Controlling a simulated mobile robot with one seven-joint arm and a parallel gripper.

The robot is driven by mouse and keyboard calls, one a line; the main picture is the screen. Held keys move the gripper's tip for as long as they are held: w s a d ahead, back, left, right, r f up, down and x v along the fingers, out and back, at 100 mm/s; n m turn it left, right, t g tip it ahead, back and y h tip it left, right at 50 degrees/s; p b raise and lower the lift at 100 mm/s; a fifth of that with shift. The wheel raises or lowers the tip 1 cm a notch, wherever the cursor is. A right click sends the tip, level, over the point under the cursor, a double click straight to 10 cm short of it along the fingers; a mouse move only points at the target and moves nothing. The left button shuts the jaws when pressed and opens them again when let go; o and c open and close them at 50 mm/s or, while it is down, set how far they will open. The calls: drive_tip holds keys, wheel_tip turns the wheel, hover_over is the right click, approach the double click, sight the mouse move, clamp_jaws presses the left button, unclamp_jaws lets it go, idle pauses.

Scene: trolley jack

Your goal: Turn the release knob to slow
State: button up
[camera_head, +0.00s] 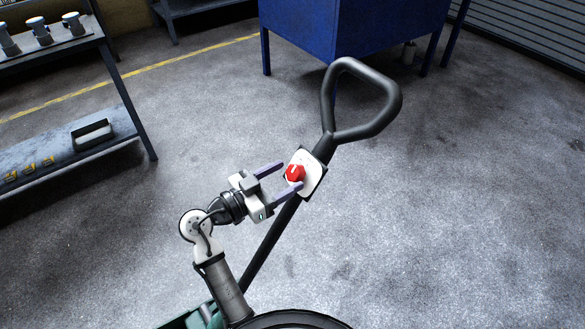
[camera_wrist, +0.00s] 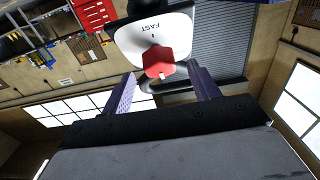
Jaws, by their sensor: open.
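The red release knob (camera_head: 294,173) sits on a white plate (camera_head: 306,165) fixed to the black handle shaft of the trolley jack. The handle ends in a black loop grip (camera_head: 388,98) above the plate. In the wrist view the knob (camera_wrist: 157,62) has a small white mark on its lower edge, and the plate (camera_wrist: 175,32) reads "FAST"; no other word can be read. My gripper (camera_head: 284,177) is open, its two purple fingers reaching toward the plate on either side of the knob. In the wrist view the fingers (camera_wrist: 161,85) stand apart with the knob between and beyond them; contact cannot be told.
A blue cabinet (camera_head: 350,32) on legs stands behind the handle. A grey shelf rack (camera_head: 125,110) with parts stands at the left. The green jack body (camera_head: 190,318) is partly in view at the bottom. The concrete floor at right is clear.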

sight(292, 174)
drive_tip(key=shift+x, duration=1.55)
drive_tip(key=c, duration=1)
